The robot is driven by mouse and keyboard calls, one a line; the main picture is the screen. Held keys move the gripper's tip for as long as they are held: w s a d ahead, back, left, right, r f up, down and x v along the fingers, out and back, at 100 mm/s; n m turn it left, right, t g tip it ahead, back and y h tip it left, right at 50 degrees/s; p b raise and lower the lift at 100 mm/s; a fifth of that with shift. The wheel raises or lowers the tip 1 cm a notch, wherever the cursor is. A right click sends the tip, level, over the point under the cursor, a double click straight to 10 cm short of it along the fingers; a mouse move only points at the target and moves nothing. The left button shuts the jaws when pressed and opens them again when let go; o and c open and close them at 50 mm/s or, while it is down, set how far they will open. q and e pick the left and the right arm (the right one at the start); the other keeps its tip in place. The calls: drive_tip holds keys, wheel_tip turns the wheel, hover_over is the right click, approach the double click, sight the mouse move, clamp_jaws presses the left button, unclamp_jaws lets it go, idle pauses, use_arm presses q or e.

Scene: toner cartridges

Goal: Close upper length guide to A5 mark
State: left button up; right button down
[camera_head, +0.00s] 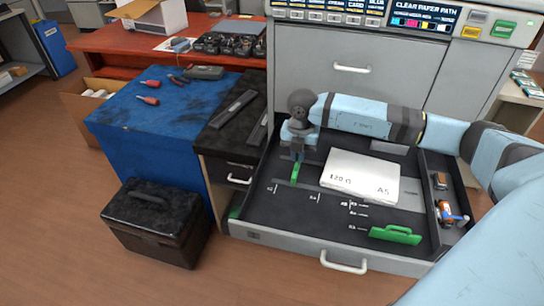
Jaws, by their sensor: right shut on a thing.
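The paper drawer (262,222) is pulled out of the grey machine, with size marks printed on its dark floor. A narrow green guide (295,174) stands near the drawer's left side, left of the paper. My right gripper (295,160) is shut on the top of this guide, its arm reaching in from the right across the back of the drawer. A white paper stack (360,177) labelled 120 g and A5 lies right of the guide, with a visible gap between them. A second, wider green guide (396,235) stands at the drawer's front right. My left gripper is out of view.
A side compartment right of the drawer floor holds small items, including a blue and orange one (446,213). A black toolbox (154,222) stands on the floor at left. A blue-covered table (130,115) carries tools. The drawer handle (343,263) projects at the front.

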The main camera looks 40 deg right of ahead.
drive_tip(key=shift+s+d, duration=1.2)
drive_tip(key=shift+s, duration=0.2)
drive_tip(key=shift+s+d, duration=1.15)
drive_tip(key=shift+s, duration=0.2)
drive_tip(key=shift+s+d, duration=1.45)
drive_tip(key=shift+s, duration=0.2)
drive_tip(key=shift+s+d, duration=1.4)
drive_tip(key=shift+s, duration=0.25)
drive_tip(key=c, duration=1.4)
unclamp_jaws()
drive_tip(key=shift+o, duration=0.2)
drive_tip(key=shift+r, duration=0.1)
wheel_tip(320, 180, up, 7)
drive_tip(key=p, duration=0.4)
drive_tip(key=shift+a, duration=0.1)
